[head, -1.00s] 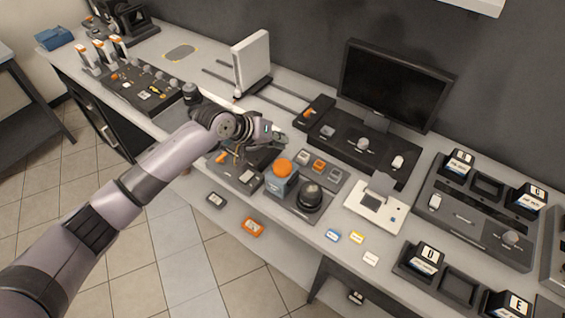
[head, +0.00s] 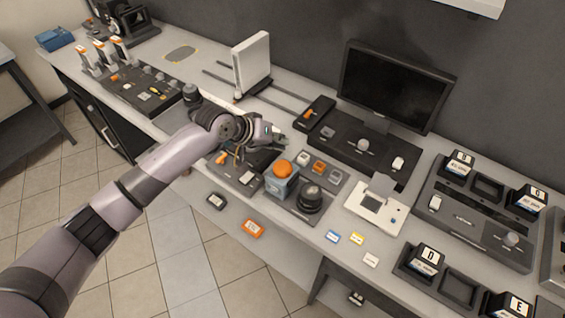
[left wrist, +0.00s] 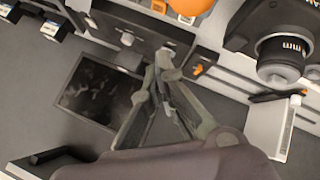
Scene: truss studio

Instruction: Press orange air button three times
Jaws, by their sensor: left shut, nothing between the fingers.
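The orange air button (head: 283,168) is a large orange dome on a blue-grey box at the front of the bench. It also shows, cut off by the top edge, in the left wrist view (left wrist: 190,5). My left gripper (head: 279,138) is above and just behind the button in the head view, apart from it. In the left wrist view its fingers (left wrist: 165,62) are together with nothing between them, and the button lies beyond the fingertips. My right gripper is in neither view.
A black knob (head: 310,194) stands right of the button, and a panel of small buttons (head: 319,168) lies behind it. A monitor (head: 396,84) and a white upright panel (head: 251,64) stand further back. A white device (head: 376,205) sits to the right.

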